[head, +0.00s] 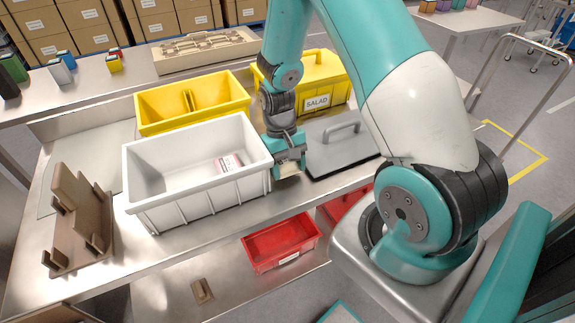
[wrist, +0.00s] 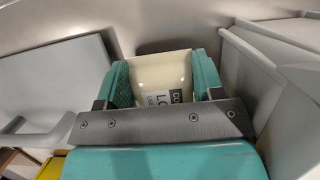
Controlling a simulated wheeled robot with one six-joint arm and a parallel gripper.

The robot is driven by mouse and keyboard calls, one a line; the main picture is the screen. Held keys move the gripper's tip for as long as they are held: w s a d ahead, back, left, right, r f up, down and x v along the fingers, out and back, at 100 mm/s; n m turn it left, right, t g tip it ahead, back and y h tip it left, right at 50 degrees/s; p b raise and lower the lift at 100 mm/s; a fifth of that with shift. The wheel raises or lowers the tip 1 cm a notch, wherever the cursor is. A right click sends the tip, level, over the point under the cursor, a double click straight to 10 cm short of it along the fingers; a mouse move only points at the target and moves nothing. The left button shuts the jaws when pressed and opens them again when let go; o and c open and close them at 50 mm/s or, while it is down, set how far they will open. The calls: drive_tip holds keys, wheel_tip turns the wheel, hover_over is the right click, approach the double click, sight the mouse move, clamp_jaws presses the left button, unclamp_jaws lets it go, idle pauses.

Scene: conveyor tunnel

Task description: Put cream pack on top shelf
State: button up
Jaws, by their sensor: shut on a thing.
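My gripper (head: 288,170) points down just right of the white bin, over the steel table. It is shut on the cream pack, which shows best in the wrist view (wrist: 160,70) between the two teal fingers (wrist: 162,82). The pack is pale cream with a dark-lettered label, partly hidden by the gripper. In the head view only a small pale part of it shows below the fingers. A raised metal shelf (head: 105,82) runs along the back of the table; I cannot tell for sure that it is the top shelf.
The white bin (head: 160,208) holds a pink-and-white pack (head: 229,164). A grey lid with handle (head: 343,160) lies right of my gripper. Behind stand a yellow divided bin (head: 160,128) and a yellow SALAD box (head: 325,72). Small packs (head: 60,72) and a beige tray (head: 200,62) occupy the back shelf.

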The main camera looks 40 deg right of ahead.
drive_tip(key=shift+f, duration=0.2)
drive_tip(key=o, duration=1.2)
drive_tip(key=shift+o, duration=0.2)
